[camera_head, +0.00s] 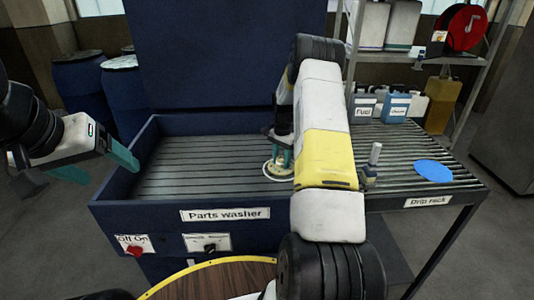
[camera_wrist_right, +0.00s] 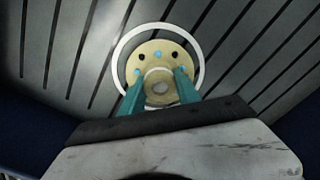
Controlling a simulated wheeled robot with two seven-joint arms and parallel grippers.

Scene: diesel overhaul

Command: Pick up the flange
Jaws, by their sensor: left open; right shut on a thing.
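The flange (camera_head: 279,166) is a round, cream-coloured part with bolt holes and a raised hub. It is inside the parts washer (camera_head: 150,205), at the right end of the slatted basin, and a pale ring shows around it. In the right wrist view the flange (camera_wrist_right: 177,53) lies over the dark slats. My right gripper (camera_head: 282,158) is shut on the flange's hub, with its teal fingers (camera_wrist_right: 158,88) on either side. I cannot tell whether the flange touches the slats. My left gripper (camera_head: 105,165) is open and empty near the washer's left wall.
The drip rack (camera_head: 440,165) adjoins the washer on the right. A blue disc (camera_head: 433,171) and a small upright metal part (camera_head: 372,163) are on it. Bottles (camera_head: 395,107) and a yellow can (camera_head: 441,104) stand behind. Blue drums (camera_head: 85,80) stand at the left. A round wooden top (camera_head: 215,280) is in front.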

